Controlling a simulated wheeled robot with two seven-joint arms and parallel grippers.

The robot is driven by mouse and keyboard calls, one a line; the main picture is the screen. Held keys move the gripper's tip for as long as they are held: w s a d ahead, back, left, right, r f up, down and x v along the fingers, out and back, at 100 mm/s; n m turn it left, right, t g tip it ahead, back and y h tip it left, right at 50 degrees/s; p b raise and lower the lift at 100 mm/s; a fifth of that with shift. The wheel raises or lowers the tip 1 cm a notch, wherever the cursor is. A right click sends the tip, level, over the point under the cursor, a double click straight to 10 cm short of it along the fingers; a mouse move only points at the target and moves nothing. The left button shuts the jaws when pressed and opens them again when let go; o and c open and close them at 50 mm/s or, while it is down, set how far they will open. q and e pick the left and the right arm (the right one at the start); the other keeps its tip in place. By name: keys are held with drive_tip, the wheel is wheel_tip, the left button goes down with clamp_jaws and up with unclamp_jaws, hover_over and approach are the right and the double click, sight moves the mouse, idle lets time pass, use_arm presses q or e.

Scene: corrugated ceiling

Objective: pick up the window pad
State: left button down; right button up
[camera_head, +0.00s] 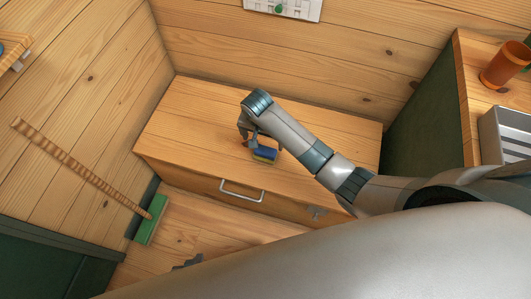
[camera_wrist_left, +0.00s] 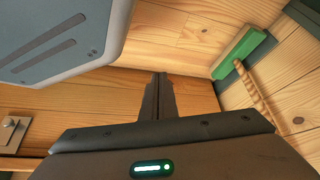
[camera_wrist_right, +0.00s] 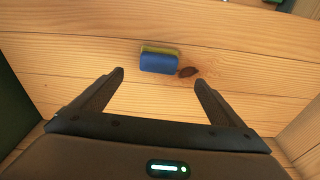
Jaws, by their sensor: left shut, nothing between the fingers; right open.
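The window pad (camera_head: 265,154), a small blue block with a yellow layer, lies on top of the wooden chest. My right gripper (camera_head: 249,140) is low over the chest top, close beside the pad. In the right wrist view the pad (camera_wrist_right: 159,62) is ahead of the open fingers (camera_wrist_right: 160,80), roughly centred, with nothing between them. My left gripper (camera_wrist_left: 161,80) is shut and empty in the left wrist view, away from the pad. Only a small part of it (camera_head: 188,262) shows at the bottom of the head view.
The wooden chest (camera_head: 190,115) has a metal handle (camera_head: 241,190) on its front. A green broom (camera_head: 150,220) leans at the left. At the right, a counter holds an orange cup (camera_head: 505,65) and a metal tray (camera_head: 508,135). The chest top around the pad is clear.

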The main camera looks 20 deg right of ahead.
sight(266, 150)
drive_tip(key=f, duration=0.6)
drive_tip(key=shift+w+d, duration=0.25)
drive_tip(key=shift+w, duration=0.1)
drive_tip(key=shift+f, duration=0.15)
drive_tip(key=shift+d+f+b, duration=0.15)
drive_tip(key=shift+f+b, duration=0.15)
drive_tip(key=shift+f, duration=0.3)
drive_tip(key=f, duration=0.3)
drive_tip(key=shift+w+d, duration=0.25)
drive_tip(key=shift+f, duration=0.45)
drive_tip(key=c, duration=1.1)
use_arm(q)
drive_tip(key=shift+s+a+f+g, duration=0.5)
drive_tip(key=shift+s+a, duration=0.1)
drive_tip(key=shift+a, duration=0.15)
use_arm(e)
drive_tip(key=shift+c, duration=0.2)
